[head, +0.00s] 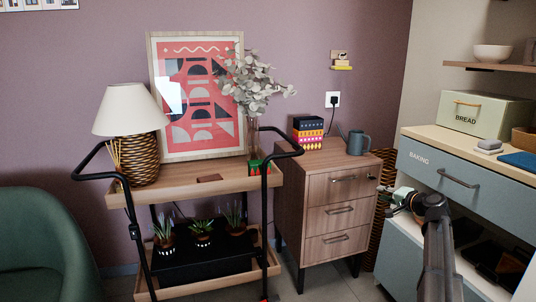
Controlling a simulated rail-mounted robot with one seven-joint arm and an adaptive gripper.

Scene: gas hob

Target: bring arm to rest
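My arm rises from the bottom right of the head view, in front of the blue-grey cabinet. It bends at a dark joint, and its end points left. My gripper (388,201) is at that end, small and partly turned away, just left of the drawer labelled BAKING (440,171). Its fingers are too small to tell whether they are open or shut. I see nothing clearly held in it.
The wooden chest of drawers (340,213) stands left of my gripper, with a wicker basket (383,205) between. A trolley (190,185) with a lamp (130,110) is further left. Open cabinet shelves lie right of the arm. Some floor is clear in front of the chest.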

